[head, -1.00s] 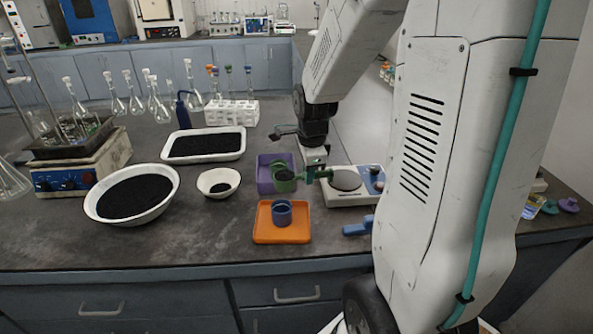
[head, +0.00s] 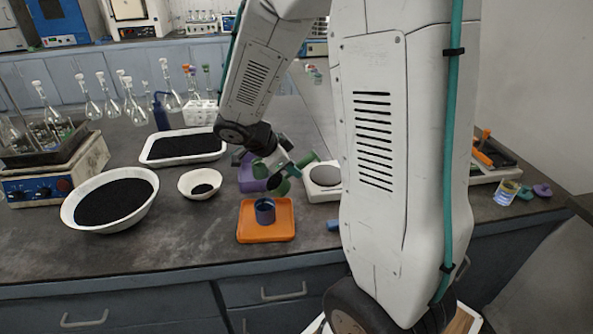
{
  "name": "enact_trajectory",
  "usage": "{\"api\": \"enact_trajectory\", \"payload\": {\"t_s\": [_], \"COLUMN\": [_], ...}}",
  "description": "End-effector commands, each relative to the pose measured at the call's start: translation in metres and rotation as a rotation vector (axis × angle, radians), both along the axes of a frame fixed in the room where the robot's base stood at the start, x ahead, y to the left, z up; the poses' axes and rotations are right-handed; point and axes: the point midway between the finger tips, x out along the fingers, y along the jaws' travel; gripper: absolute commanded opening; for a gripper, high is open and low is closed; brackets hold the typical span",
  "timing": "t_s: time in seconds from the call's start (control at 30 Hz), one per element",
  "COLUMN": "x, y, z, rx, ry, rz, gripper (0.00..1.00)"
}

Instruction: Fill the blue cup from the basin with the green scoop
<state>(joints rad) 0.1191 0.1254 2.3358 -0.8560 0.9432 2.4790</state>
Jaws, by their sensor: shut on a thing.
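The blue cup (head: 265,211) stands upright on an orange tray (head: 248,235); its inside looks dark, and I cannot tell how full it is. The basin (head: 72,221) is a wide white bowl holding black grains, at the left. My gripper (head: 287,169) is shut on the green scoop (head: 282,187), above and slightly right of the blue cup. The scoop is tilted, with its handle up to the right. It is apart from the cup in the picture, and its contents are hidden.
A purple box (head: 250,180) is just behind the scoop. A white device with a round grey plate (head: 325,175) stands to the right. A small white bowl (head: 189,192) and a white tray of black grains (head: 146,157) are at left.

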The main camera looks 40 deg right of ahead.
Motion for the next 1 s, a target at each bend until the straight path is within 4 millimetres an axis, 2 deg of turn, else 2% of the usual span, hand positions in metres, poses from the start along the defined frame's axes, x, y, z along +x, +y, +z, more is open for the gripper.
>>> {"api": "enact_trajectory", "payload": {"t_s": [0.37,1.0], "x": [0.017,0.042], "y": [0.033,0.083], "z": [0.013,0.004], "rx": [-0.431,-1.025], "ry": [0.22,0.52], "rz": [0.006,-0.001], "gripper": [0.03,0.03]}}
